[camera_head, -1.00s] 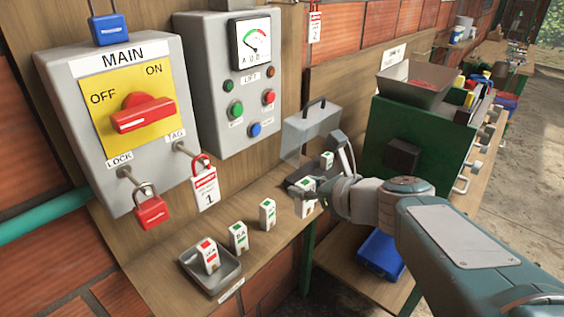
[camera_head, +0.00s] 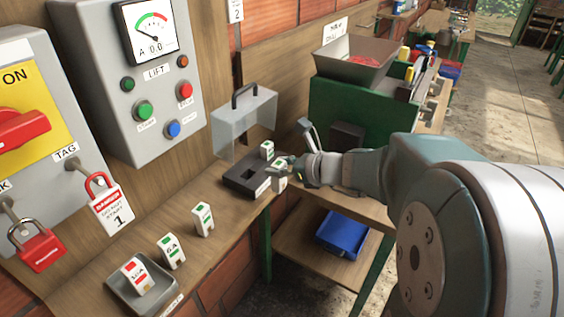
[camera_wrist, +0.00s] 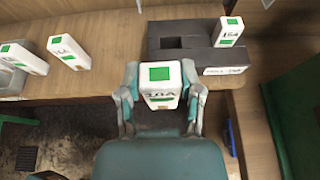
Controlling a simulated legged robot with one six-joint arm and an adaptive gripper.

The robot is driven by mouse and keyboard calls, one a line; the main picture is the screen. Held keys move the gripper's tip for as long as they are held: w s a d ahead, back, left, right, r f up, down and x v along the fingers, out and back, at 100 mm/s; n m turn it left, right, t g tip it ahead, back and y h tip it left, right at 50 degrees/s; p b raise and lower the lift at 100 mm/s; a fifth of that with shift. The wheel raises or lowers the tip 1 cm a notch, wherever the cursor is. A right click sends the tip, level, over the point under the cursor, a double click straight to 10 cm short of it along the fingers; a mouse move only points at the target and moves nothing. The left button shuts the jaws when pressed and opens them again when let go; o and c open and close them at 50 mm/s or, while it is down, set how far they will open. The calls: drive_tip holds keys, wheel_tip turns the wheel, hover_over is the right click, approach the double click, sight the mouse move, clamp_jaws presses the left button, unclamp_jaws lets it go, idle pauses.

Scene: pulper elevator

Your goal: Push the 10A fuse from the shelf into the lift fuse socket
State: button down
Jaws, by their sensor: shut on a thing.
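My gripper (camera_head: 288,166) is shut on a white fuse (camera_head: 279,174) with a green mark. In the wrist view this 10A fuse (camera_wrist: 161,82) sits between both fingers of my gripper (camera_wrist: 164,75), its label partly hidden. The black fuse socket block (camera_head: 240,183) lies on the shelf (camera_head: 150,222), just left of the held fuse in the head view. In the wrist view the socket block (camera_wrist: 197,55) is beyond the fuse, with a dark empty slot at its left. Another fuse (camera_wrist: 230,31), marked like 16A, stands at its right end. The held fuse appears outside the slot.
A clear cover (camera_head: 243,124) with a handle stands raised behind the block. Several fuses stand leftward on the shelf, including one (camera_head: 203,219) upright and a red-marked one (camera_head: 137,276) in a tray (camera_head: 160,300). A green machine (camera_head: 335,105) stands to the right.

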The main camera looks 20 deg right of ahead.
drive_tip(key=w, duration=0.2)
drive_tip(key=w+a, duration=0.1)
drive_tip(key=w, duration=0.3)
drive_tip(key=shift+w+a+f, duration=0.25)
drive_tip(key=shift+a+f, duration=0.1)
drive_tip(key=shift+a, duration=0.05)
drive_tip(key=w+a, duration=0.3)
drive_tip(key=shift+w+f, duration=0.15)
drive_tip(key=shift+w, duration=0.05)
drive_tip(key=shift+a+f, duration=0.1)
idle(0.6)
drive_tip(key=shift+s+d, duration=0.1)
drive_tip(key=shift+d, duration=0.1)
drive_tip(key=shift+a+f, duration=0.1)
drive_tip(key=shift+f, duration=2.05)
idle(2.6)
